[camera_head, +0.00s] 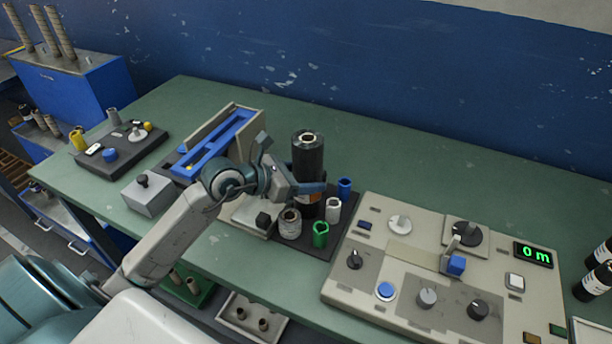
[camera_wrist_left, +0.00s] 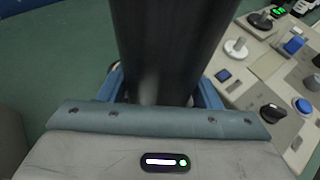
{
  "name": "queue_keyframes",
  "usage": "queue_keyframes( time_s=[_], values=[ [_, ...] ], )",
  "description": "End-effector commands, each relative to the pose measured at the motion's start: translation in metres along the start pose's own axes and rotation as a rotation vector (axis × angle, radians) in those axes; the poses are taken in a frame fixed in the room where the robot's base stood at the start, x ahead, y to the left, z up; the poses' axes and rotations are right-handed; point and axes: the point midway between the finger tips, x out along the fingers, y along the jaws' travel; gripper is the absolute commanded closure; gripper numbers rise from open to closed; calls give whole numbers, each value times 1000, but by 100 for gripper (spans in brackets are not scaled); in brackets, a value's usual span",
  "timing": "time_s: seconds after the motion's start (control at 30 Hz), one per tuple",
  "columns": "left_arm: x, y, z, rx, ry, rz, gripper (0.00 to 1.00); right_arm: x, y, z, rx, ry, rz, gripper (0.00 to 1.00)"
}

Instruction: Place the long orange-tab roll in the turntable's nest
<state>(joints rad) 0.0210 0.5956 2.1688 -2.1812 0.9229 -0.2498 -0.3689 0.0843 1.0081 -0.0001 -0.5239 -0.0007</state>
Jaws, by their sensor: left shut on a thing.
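The long roll (camera_head: 308,157) is a tall, dark cylinder with a pale core end on top; a bit of orange shows low on it. My left gripper (camera_head: 308,188) is shut around its lower part, and the roll stands nearly upright. It fills the upper middle of the left wrist view (camera_wrist_left: 172,45), between the blue fingers. The roll is over or on the dark square base (camera_head: 318,245); its lower end is hidden, so I cannot tell whether it touches. I cannot tell for sure which part is the turntable's nest. My right gripper is not in view.
Around the roll stand a grey cup (camera_head: 290,224), a green cup (camera_head: 320,234), a white cup (camera_head: 333,209) and a blue cup (camera_head: 344,188). A beige control panel (camera_head: 345,290) lies to the right. A blue-channel fixture (camera_head: 215,145) stands left. The back right table is clear.

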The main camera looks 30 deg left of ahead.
Motion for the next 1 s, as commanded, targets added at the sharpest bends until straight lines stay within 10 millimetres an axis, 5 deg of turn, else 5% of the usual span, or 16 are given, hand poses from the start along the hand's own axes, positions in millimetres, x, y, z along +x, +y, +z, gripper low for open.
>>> queue_keyframes(
  time_s=[0.07, 0.1, 0.2, 0.63, 1.0],
  values=[
    [0, 0, 0, 2, -4, 0, 92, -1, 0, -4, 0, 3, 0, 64],
    [1, 0, -1, 0, 0, 0, 40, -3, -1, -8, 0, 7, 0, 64],
    [0, 0, -1, 0, 0, 0, 21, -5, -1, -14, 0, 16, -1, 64],
    [-2, 0, 1, 1, 1, 1, 20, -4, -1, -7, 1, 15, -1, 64],
    [-36, 1, 0, 5, 5, 3, 20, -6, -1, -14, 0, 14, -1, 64]
  ],
)
